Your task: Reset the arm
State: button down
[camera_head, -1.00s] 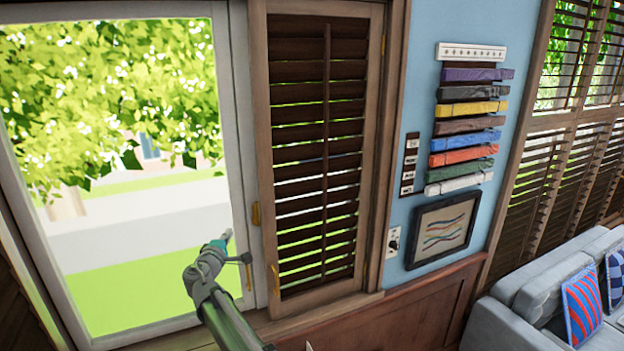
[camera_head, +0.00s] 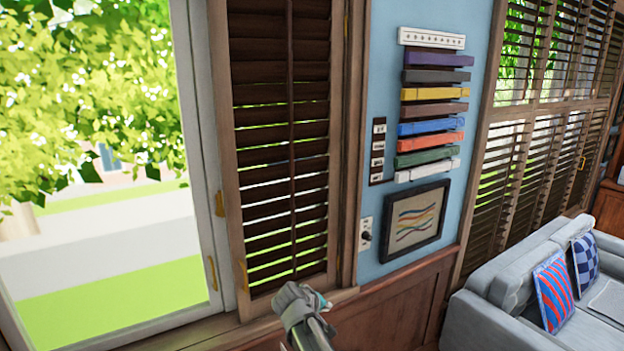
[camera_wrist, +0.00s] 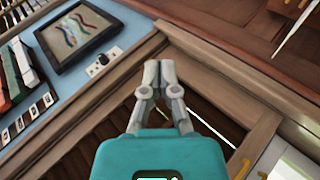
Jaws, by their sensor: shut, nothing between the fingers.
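My gripper (camera_wrist: 158,72) shows in the wrist view with its grey fingers together and empty, in front of the teal gripper body. Behind it are the wooden frame and dark slats of a shutter. In the head view my arm's grey joint is at the bottom, below the louvered shutter (camera_head: 290,150). A bit of teal shows beside that joint, but the fingers cannot be made out there.
A bright window (camera_head: 100,230) is at the left. A framed picture (camera_head: 414,221), a wall switch (camera_head: 366,235) and a rack of coloured strips (camera_head: 432,110) hang on the blue wall. A grey sofa (camera_head: 500,290) with cushions stands at the lower right.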

jog(key=s+d+f+m+g+y+b, duration=0.3)
jog(key=s+d+f+b, duration=0.2)
jog(key=s+f, duration=0.3)
jog(key=s+d+f+m+g+y+b, duration=0.3)
jog(key=s+d+f+g+b, duration=0.1)
jog(key=s+d+f, duration=0.4)
jog(key=s+f+b, duration=0.1)
jog(key=s, duration=0.1)
jog(key=shift+s+f+g, duration=0.25)
jog(key=shift+s+g, duration=0.05)
